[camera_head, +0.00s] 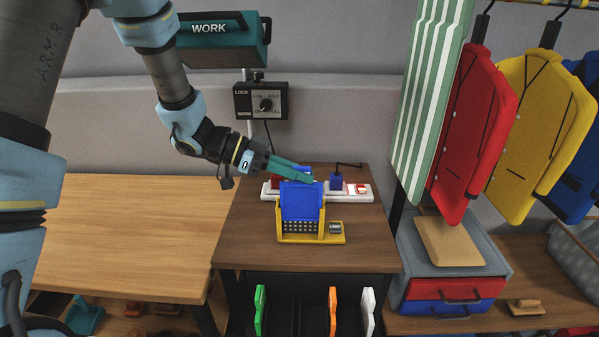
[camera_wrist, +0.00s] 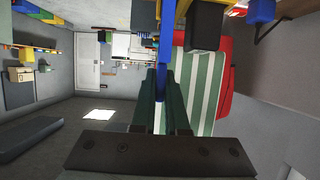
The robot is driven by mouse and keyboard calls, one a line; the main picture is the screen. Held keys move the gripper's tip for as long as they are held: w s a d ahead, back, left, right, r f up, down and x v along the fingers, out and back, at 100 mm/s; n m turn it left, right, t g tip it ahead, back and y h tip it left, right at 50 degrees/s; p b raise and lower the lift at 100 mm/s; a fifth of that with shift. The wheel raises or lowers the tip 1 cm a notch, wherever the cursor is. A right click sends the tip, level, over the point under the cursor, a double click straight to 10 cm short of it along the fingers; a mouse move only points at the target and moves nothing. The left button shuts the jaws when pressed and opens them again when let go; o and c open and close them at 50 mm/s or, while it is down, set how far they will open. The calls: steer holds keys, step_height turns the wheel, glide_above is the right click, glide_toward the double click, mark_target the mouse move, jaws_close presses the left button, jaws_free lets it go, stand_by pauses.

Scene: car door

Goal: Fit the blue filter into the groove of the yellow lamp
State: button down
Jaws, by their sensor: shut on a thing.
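The yellow lamp (camera_head: 284,239) stands on the small dark-brown table, with a yellow upright on each side and a dark grid low in front. The blue filter (camera_head: 300,203) stands roughly upright above the lamp, its lower part between the uprights. I cannot tell whether its lower edge sits in the groove. My gripper (camera_head: 306,177) reaches in from the upper left and is shut on the filter's upper part. In the wrist view the filter (camera_wrist: 163,62) shows as a thin blue strip between the dark green fingers (camera_wrist: 164,85).
A white power strip (camera_head: 352,193) with a dark blue plug (camera_head: 336,182) lies behind the lamp. Red and yellow jackets (camera_head: 474,125) and a green-striped cloth (camera_head: 428,100) hang at right. The left wooden table (camera_head: 120,235) is clear.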

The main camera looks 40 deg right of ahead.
steer(key=shift+f, duration=0.4)
steer(key=c, duration=0.9)
jaws_free()
steer(key=shift+c, duration=0.2)
steer(key=shift+r, duration=0.3)
steer(key=b+v, duration=0.2)
steer(key=v, duration=1)
steer(key=shift+r, duration=0.45)
